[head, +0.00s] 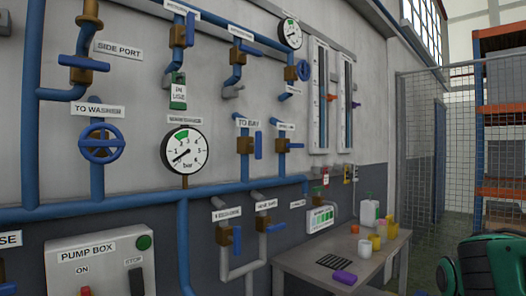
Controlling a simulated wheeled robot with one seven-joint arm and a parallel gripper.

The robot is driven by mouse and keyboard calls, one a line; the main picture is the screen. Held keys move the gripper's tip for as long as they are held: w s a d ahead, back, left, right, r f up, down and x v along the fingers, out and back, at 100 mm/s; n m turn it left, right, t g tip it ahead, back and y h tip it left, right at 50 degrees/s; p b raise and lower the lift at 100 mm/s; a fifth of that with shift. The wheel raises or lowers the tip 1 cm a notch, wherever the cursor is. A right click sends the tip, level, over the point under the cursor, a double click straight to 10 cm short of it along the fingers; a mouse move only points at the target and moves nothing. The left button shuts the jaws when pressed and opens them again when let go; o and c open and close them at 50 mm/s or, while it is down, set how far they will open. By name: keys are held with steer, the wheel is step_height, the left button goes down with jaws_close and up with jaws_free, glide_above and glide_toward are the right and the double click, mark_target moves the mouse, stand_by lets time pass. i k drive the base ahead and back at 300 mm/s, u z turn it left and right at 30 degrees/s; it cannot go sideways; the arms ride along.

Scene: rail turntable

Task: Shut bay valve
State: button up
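The bay valve (245,146) is a brass body on a vertical blue pipe on the wall, under the label "TO BAY" (249,124). Its blue lever (258,145) hangs upright, in line with the pipe. My gripper is not in view, and nothing touches the valve.
Just right of it is another brass valve (282,146) with its lever level. A pressure gauge (184,149) and a blue handwheel (101,143) are to the left. Below right, a table (300,262) holds cups and a purple item. A mesh fence (430,150) stands at right.

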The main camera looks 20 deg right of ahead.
mark_target(258, 144)
steer(key=z, duration=1.1)
steer(key=i, duration=1.05)
steer(key=u, duration=0.4)
